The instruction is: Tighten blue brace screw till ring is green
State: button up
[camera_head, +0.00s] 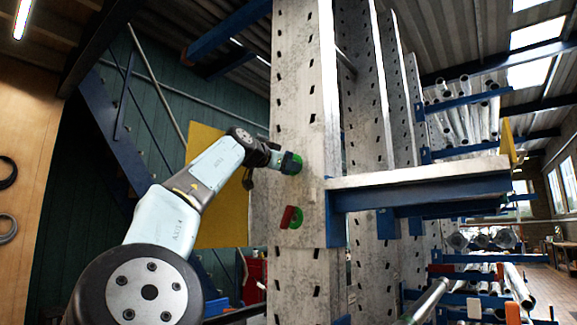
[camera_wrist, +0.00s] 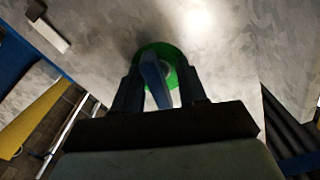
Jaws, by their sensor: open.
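The blue brace screw (camera_wrist: 153,76) stands out from the grey mast face in the wrist view. A ring (camera_wrist: 146,50) around its base shows green in the wrist view, and green also shows at the gripper tip in the head view (camera_head: 298,164). My gripper (camera_wrist: 160,80) is open, one finger on each side of the blue screw head. I cannot tell whether either finger touches it. In the head view my gripper (camera_head: 284,162) is up against the mast (camera_head: 300,110) and hides most of the screw.
Below on the mast is a red piece (camera_head: 287,217) with a green ring (camera_head: 296,219) beside it. A beam (camera_head: 420,175) with blue sides juts right from the mast. A yellow panel (camera_head: 222,215) stands behind my arm. Racks of metal tubes (camera_head: 462,105) stand at the right.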

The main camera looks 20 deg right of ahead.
jog(key=v, duration=0.5)
dwell(0.8)
